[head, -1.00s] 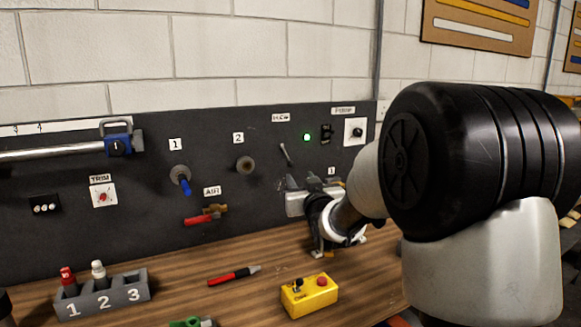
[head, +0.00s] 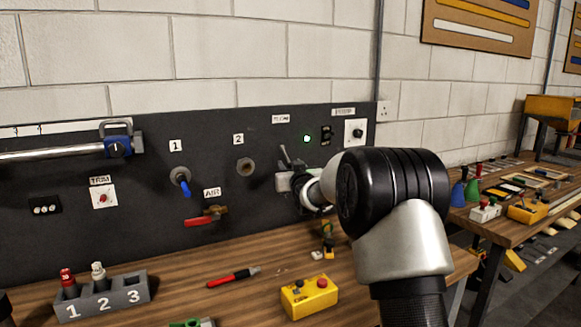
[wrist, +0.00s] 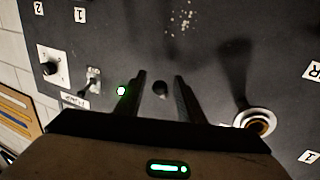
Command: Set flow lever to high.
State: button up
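The flow lever (head: 284,154) is a small grey lever on the black panel, below the label reading FLOW (head: 281,119). My gripper (head: 288,170) is at the panel right by the lever, and its body hides the lever's lower part. In the wrist view my gripper (wrist: 159,76) is open, with its two dark fingers apart. A round dark knob (wrist: 160,88), which looks like the lever's end, shows between the fingers. I cannot tell whether either finger touches it.
A lit green lamp (head: 307,139) and a black switch (head: 326,135) are just right of the lever. Socket 2 (head: 245,166) and a red-handled air valve (head: 206,216) are to the left.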

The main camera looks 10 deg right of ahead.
grip_shut()
jog(key=shift+r, duration=0.15)
